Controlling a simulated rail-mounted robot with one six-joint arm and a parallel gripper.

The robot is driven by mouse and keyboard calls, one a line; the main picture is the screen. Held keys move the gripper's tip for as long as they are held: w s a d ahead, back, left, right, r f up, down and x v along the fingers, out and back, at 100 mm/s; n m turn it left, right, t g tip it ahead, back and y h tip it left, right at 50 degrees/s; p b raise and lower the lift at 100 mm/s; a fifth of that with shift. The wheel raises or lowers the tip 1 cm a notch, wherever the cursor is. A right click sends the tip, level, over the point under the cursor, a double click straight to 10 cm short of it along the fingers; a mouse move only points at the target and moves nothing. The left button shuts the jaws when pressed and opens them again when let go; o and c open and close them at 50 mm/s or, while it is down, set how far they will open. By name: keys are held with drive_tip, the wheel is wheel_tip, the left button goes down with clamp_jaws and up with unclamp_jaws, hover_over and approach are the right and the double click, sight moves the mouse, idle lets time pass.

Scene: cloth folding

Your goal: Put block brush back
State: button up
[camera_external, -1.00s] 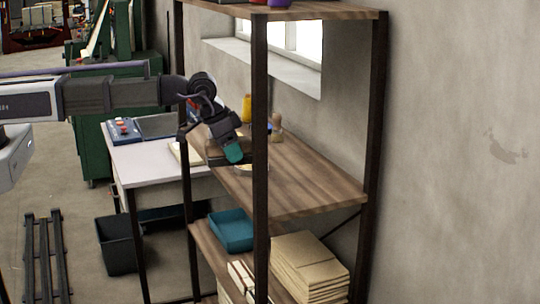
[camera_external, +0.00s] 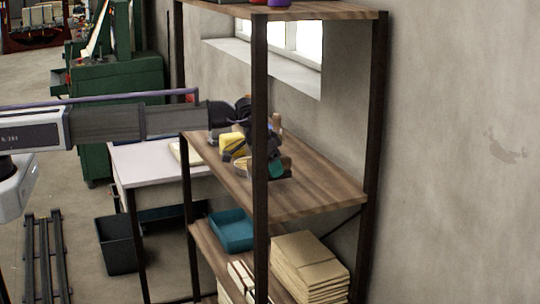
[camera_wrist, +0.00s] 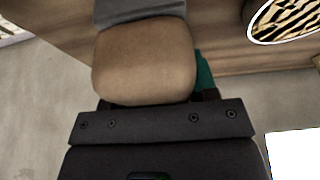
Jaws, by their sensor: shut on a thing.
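In the wrist view, the block brush (camera_wrist: 145,62) shows as a rounded tan block with a grey part at its top edge. It lies right across the front of my gripper (camera_wrist: 150,98), which is shut on it. In the external view, my gripper (camera_external: 275,169) is at the middle shelf (camera_external: 310,185), partly behind the front post. I cannot make out the brush clearly there, nor tell whether it touches the shelf.
A dark-striped round dish (camera_wrist: 288,15) is at upper right in the wrist view. A yellow thing (camera_external: 234,143) and a tan upright thing (camera_external: 277,126) stand close to my gripper. The front post (camera_external: 261,215) is close by. The shelf's right part is clear.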

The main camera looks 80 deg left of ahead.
wheel_tip(320, 180, down, 4)
drive_tip(key=b, duration=0.4)
drive_tip(key=shift+r, duration=0.1)
drive_tip(key=shift+r+p, duration=0.25)
drive_tip(key=shift+p, duration=0.05)
drive_tip(key=shift+f, duration=0.2)
drive_tip(key=o, duration=0.8)
drive_tip(key=shift+o, duration=0.2)
drive_tip(key=p+v, duration=1.1)
drive_tip(key=v, duration=0.1)
drive_tip(key=shift+r, duration=0.4)
drive_tip(key=shift+s+f, duration=0.1)
drive_tip(key=shift+s, duration=0.1)
drive_tip(key=s+f+m+g, duration=0.15)
drive_tip(key=s+g, duration=0.35)
drive_tip(key=s, duration=2.8)
wheel_tip(320, 180, down, 13)
drive_tip(key=b, duration=1.2)
drive_tip(key=shift+w+a+h+b, duration=0.2)
drive_tip(key=shift+a+h+b, duration=0.1)
drive_tip(key=shift+h+b, duration=0.1)
